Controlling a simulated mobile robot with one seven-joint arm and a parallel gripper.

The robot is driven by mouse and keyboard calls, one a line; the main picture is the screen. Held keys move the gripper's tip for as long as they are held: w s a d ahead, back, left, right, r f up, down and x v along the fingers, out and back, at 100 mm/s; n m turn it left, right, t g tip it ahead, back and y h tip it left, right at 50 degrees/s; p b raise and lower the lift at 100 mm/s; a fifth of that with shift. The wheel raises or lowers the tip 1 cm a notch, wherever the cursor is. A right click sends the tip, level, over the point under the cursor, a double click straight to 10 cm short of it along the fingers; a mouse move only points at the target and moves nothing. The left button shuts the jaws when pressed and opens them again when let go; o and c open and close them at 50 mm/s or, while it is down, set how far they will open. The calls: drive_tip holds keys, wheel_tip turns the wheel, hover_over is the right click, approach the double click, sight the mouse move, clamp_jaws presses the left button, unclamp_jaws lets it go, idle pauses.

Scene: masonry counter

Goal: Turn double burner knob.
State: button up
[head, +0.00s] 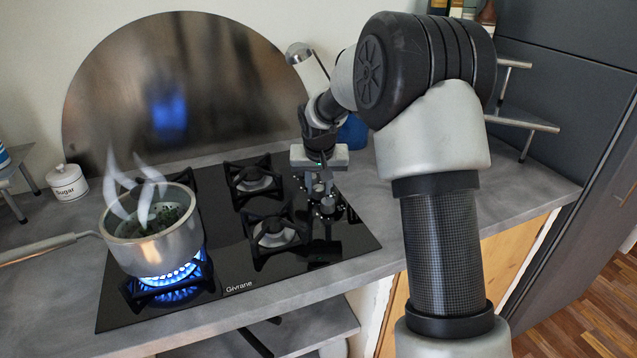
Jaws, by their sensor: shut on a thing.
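The black glass hob (215,262) lies on the counter, with a row of small metal knobs (327,205) along its right side. My gripper (318,187) points down over this row, and its fingers are closed around one of the knobs. The fingers and arm partly cover the knobs, so I cannot tell which one is held or how far it is turned. The front left burner (172,278) burns with a blue flame under a steaming pot (158,245). The other visible burners, at back right (255,180) and front right (275,233), show no flame.
The pot's long handle (45,247) sticks out to the left. A sugar jar (68,182) stands at the back left. A round metal splashback (180,85) rises behind the hob. A blue object (352,132) sits behind my gripper. The counter right of the hob is partly clear.

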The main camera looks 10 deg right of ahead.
drive_tip(key=shift+n+y+p, duration=0.4)
drive_tip(key=shift+n+p, duration=0.15)
drive_tip(key=shift+n, duration=0.45)
drive_tip(key=o, duration=1.1)
drive_tip(key=p+v, duration=0.2)
drive_tip(key=v, duration=1.5)
drive_tip(key=shift+d+r, duration=0.15)
drive_tip(key=shift+r, duration=0.1)
